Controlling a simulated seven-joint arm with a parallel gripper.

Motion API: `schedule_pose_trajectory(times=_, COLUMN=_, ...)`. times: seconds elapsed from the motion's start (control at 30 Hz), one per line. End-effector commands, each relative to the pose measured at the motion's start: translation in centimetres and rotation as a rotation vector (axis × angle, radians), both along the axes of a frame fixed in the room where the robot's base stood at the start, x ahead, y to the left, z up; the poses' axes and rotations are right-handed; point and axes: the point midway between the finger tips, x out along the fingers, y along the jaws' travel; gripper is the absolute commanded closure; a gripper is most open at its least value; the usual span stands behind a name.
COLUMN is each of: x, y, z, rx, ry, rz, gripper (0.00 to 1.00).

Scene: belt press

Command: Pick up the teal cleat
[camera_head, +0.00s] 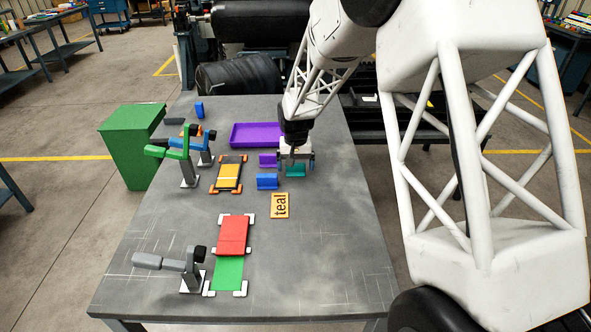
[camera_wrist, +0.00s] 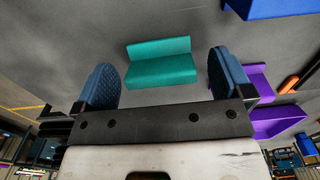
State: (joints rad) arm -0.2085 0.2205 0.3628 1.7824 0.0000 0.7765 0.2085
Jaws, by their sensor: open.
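The teal cleat (camera_wrist: 160,65) is an L-shaped piece lying on the grey table. In the head view the teal cleat (camera_head: 296,171) shows just below my gripper, partly covered by it. My gripper (camera_head: 295,156) is open above the cleat. In the wrist view its two blue padded fingers (camera_wrist: 160,82) stand apart, with the cleat showing between and beyond them, not touching either.
Purple (camera_head: 268,160) and blue (camera_head: 267,181) cleats stand just left of the teal one. A purple tray (camera_head: 257,134) lies behind. Toggle clamps and plates with yellow (camera_head: 228,177), red (camera_head: 233,235) and green strips are further left. The table's right side (camera_head: 345,235) is clear.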

Motion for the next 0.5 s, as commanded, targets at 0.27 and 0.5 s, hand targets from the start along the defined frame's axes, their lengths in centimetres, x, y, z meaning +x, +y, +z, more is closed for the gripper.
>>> schedule_pose_trajectory(times=0.27, x=0.01, y=0.0, z=-1.17, rx=0.0, ry=-0.001, rz=0.0, gripper=0.02)
schedule_pose_trajectory(times=0.5, x=0.01, y=0.0, z=-1.15, rx=0.0, ry=-0.001, rz=0.0, gripper=0.02)
